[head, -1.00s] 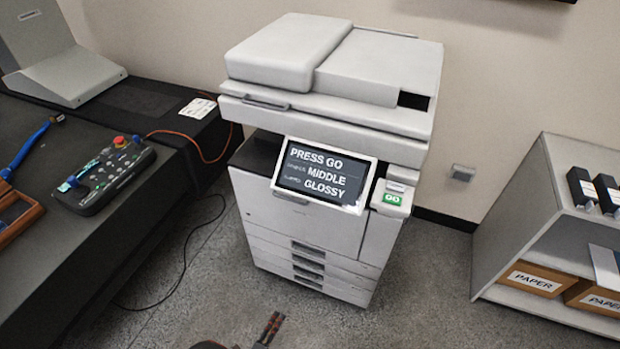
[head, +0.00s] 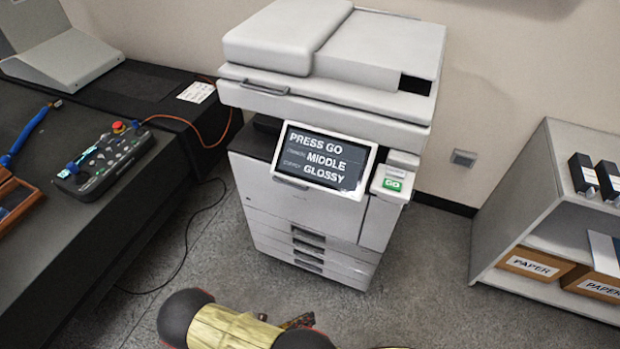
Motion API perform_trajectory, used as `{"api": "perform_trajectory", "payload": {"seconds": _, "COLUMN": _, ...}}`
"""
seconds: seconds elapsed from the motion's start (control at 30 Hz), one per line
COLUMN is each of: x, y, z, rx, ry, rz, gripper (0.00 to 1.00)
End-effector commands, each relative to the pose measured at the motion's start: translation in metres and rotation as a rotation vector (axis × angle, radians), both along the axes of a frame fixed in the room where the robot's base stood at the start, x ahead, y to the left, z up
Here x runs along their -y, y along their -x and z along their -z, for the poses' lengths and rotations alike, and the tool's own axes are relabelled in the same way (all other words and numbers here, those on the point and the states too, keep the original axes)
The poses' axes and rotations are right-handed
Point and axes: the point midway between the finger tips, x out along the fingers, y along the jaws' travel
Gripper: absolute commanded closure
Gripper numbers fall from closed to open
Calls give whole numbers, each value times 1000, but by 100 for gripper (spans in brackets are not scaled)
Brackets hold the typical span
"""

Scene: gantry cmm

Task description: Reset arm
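Part of my arm, a yellow link with dark rounded joints, shows at the bottom centre of the head view, low in front of the printer. A small dark piece at its far side may be part of my gripper, but the fingertips cannot be made out. Whether my gripper holds anything is hidden. The large white printer (head: 300,210) stands upright beyond my arm, apart from it. Its tilted screen (head: 324,160) reads "PRESS GO", "MIDDLE" and "GLOSSY". A green GO button (head: 392,184) sits to the right of the screen.
A dark table (head: 110,225) at the left carries a control pendant (head: 103,158), a blue-handled tool (head: 30,132) and a wooden box (head: 15,200). An orange cable (head: 215,160) hangs by its edge. A shelf (head: 520,205) with paper boxes (head: 538,264) stands right.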

Motion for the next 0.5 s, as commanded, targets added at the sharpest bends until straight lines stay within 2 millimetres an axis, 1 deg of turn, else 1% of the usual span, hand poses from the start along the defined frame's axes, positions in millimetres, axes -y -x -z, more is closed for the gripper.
{"api": "perform_trajectory", "payload": {"seconds": 0.03, "x": -2, "y": -1, "z": -21, "rx": 38, "ry": -54, "rz": 78, "gripper": 87}}
{"api": "perform_trajectory", "payload": {"seconds": 0.17, "x": -2, "y": 2, "z": -69, "rx": 142, "ry": -188, "rz": 291, "gripper": 87}}
{"api": "perform_trajectory", "payload": {"seconds": 0.2, "x": -2, "y": 3, "z": -84, "rx": 174, "ry": -228, "rz": 357, "gripper": 87}}
{"api": "perform_trajectory", "payload": {"seconds": 0.5, "x": 2, "y": 3, "z": -192, "rx": 400, "ry": -486, "rz": 825, "gripper": 87}}
